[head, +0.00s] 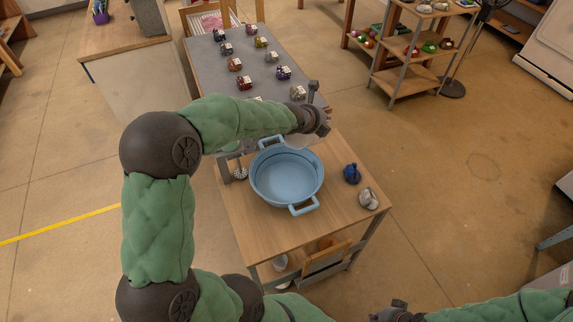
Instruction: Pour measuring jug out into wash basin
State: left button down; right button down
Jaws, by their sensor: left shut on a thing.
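The wash basin (287,177) is a round light-blue tub with two handles, standing upright on the wooden table; it looks empty. My left arm reaches across from the left, and its gripper (316,112) is above and beyond the basin's far right rim. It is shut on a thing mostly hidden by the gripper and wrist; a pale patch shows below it. I take this for the measuring jug, but its shape and tilt cannot be made out. My right gripper (394,313) is at the bottom edge, partly cut off, away from the basin; its jaws are unclear.
A blue object (352,174) and a metal cup-like item (369,198) stand right of the basin. A whisk-like item (240,173) lies to its left. A grey table (215,70) with several small items stands behind. Bare wood (330,220) lies in front right.

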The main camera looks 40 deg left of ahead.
pick_arm(q)
jog(key=shift+w+r+g+p, duration=0.1)
jog(key=shift+w+g+p, duration=0.5)
jog(key=shift+p, duration=1.2)
jog(key=g+p, duration=0.1)
jog(key=p, duration=0.1)
jog(key=g+p, duration=0.1)
jog(key=p, duration=0.2)
jog(key=shift+w+a, duration=0.1)
jog(key=shift+w, duration=0.25)
jog(key=w+g+p, duration=0.1)
jog(key=p, duration=0.3)
jog(key=w+f+g+p, duration=0.1)
jog(key=p, duration=0.2)
jog(key=shift+w+a+p, duration=0.1)
jog(key=shift+w+p, duration=0.1)
jog(key=shift+p, duration=0.2)
jog(key=w+f+g+p, duration=0.3)
jog(key=w+f+g, duration=0.1)
jog(key=f+g, duration=0.1)
jog(key=shift+w+f+h, duration=0.15)
jog(key=shift+w+h, duration=0.15)
jog(key=shift+h, duration=0.1)
jog(key=shift+a, duration=0.1)
